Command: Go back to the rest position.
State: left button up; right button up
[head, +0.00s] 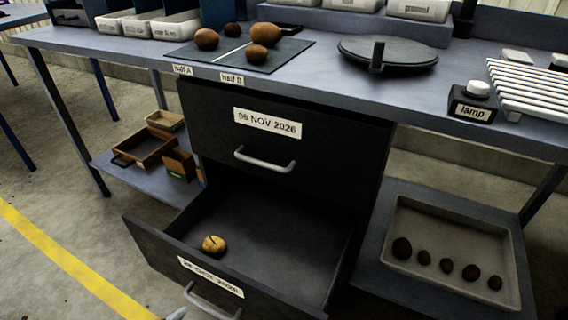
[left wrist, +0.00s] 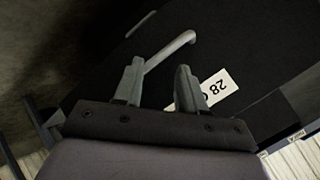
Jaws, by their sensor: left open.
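My left gripper (left wrist: 158,88) is open in the left wrist view. Its two fingers stand apart near the bar handle (left wrist: 168,52) of the lower drawer, and nothing is clamped between them. Whether a finger touches the handle I cannot tell. A small grey piece, perhaps the gripper's tip, shows at the bottom edge of the head view near that handle (head: 212,305). The lower drawer (head: 290,262) is pulled out and holds one light brown potato (head: 213,244). The upper drawer (head: 330,135), labelled 06 NOV 2026, is shut. My right gripper is not in view.
A tray (head: 450,288) of small dark potatoes is at lower right. Wooden boxes (head: 143,148) sit on the left shelf.

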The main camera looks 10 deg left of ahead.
pick_arm(q)
jog(key=s+r+n+g+y, duration=0.1)
jog(key=s+r+n+g, duration=0.7)
jog(key=n, duration=0.3)
jog(key=w+d+f+m+t+h, duration=0.1)
jog(key=w+d+f+t+h, duration=0.2)
jog(key=w+d+t, duration=0.45)
jog(key=s+a+r+p, duration=0.1)
jog(key=a+r+p, duration=0.1)
jog(key=r+p, duration=0.5)
jog(key=s+a+r+y+p, duration=0.1)
jog(key=a+r+p, duration=0.1)
jog(key=r+p, duration=0.6)
jog(key=p, duration=0.6)
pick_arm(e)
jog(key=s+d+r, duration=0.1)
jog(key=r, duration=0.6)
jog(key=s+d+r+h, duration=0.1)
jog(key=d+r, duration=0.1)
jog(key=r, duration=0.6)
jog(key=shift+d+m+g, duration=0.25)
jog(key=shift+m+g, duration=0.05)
pick_arm(q)
jog(key=shift+f, duration=0.1)
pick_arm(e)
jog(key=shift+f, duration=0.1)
